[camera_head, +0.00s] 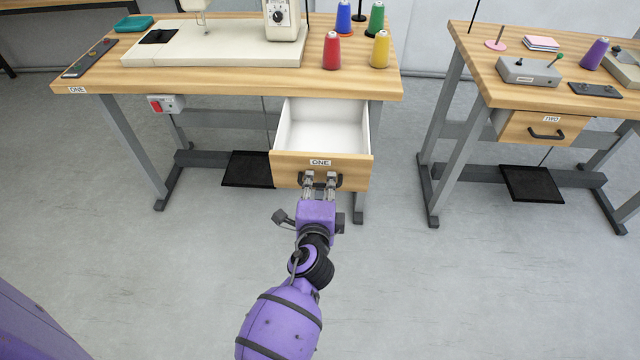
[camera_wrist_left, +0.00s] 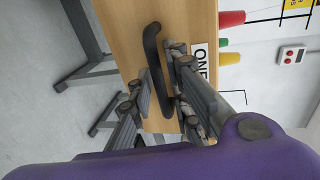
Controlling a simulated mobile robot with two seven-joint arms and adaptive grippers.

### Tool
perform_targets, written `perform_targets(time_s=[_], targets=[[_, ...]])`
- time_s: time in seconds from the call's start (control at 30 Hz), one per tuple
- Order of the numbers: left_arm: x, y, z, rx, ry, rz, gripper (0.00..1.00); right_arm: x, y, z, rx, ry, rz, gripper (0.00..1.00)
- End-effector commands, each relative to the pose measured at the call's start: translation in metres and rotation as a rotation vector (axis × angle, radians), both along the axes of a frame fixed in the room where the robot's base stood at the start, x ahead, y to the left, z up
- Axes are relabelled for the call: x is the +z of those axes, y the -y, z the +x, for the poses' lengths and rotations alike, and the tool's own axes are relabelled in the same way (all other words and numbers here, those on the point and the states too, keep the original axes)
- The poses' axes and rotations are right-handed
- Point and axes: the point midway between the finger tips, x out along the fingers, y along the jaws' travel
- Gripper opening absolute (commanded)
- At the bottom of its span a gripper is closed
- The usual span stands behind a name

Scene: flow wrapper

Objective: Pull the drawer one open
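Drawer one (camera_head: 278,172), with a light wood front and a white interior, is pulled well out from under the left table, and its inside looks empty. Its front carries a "ONE" label (camera_head: 320,162) and a dark bar handle (camera_head: 339,181). My left gripper (camera_head: 320,181) is at this handle, directly in front of the drawer. In the left wrist view, the handle (camera_wrist_left: 152,45) passes between the two fingers (camera_wrist_left: 160,85), which appear closed around it. The fingers partly hide the handle in the head view. My right gripper is not in view.
The left table (camera_head: 90,88) bears a sewing machine (camera_head: 215,45) and several coloured thread cones. A black pedal (camera_head: 247,168) lies below, left of the drawer. At right stands another table with closed drawer two (camera_head: 520,128). The floor in front is clear.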

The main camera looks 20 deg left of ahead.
Motion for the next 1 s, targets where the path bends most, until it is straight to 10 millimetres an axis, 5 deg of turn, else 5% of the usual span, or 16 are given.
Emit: perform_targets(time_s=[0.5, 1.0], targets=[[0.012, 0.018, -0.065, 0.001, -0.002, 0.001, 0.17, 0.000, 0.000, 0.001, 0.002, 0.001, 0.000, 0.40], [0.015, 0.021, -0.070, -0.001, 0.000, 0.000, 0.17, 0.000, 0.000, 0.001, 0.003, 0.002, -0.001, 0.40]])
